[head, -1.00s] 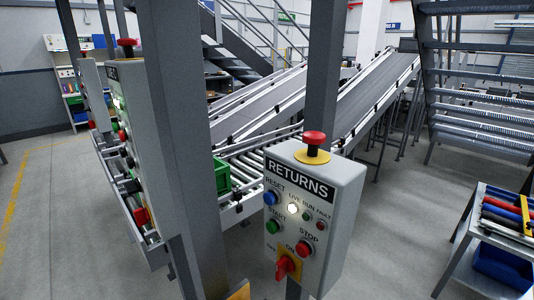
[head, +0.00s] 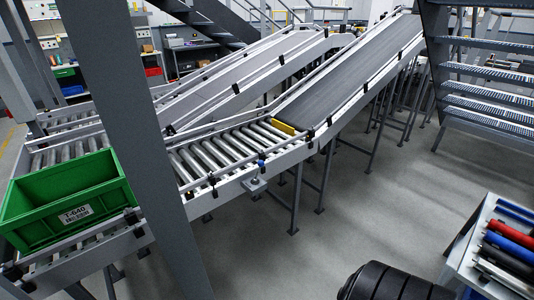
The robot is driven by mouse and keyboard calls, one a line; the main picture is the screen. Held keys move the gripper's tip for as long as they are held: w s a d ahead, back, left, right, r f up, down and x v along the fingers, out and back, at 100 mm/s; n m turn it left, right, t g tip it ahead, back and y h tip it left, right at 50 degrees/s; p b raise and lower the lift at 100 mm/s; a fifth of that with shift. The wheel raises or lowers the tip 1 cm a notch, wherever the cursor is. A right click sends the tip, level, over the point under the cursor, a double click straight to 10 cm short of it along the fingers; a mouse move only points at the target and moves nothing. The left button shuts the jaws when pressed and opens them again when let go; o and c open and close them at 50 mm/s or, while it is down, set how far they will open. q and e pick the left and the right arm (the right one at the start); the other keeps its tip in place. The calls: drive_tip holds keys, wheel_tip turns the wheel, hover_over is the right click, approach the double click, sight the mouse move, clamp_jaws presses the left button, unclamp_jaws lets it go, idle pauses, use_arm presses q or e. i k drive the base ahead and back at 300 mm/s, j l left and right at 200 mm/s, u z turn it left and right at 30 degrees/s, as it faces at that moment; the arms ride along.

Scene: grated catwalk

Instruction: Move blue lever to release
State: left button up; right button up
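A small blue part (head: 262,163), which looks like the lever, sits on the near side rail of the roller conveyor, right of the grey post. It is too small to tell its exact position. A grey bracket (head: 254,186) sticks out from the rail just below it. A yellow bar (head: 283,128) lies across the conveyor where the rollers meet the dark belt.
A green crate labelled T-640 (head: 70,205) sits on the rollers at left. A thick grey post (head: 150,130) stands in front of the conveyor. A cart with coloured rollers (head: 500,245) is at lower right, metal stairs (head: 485,85) above it. Floor between is clear.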

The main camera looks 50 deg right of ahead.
sight(261, 162)
drive_tip(key=l+z, duration=0.2)
drive_tip(key=l, duration=0.25)
drive_tip(key=i+l+z, duration=0.2)
drive_tip(key=l, duration=0.2)
drive_tip(key=l+z, duration=0.25)
drive_tip(key=l, duration=0.2)
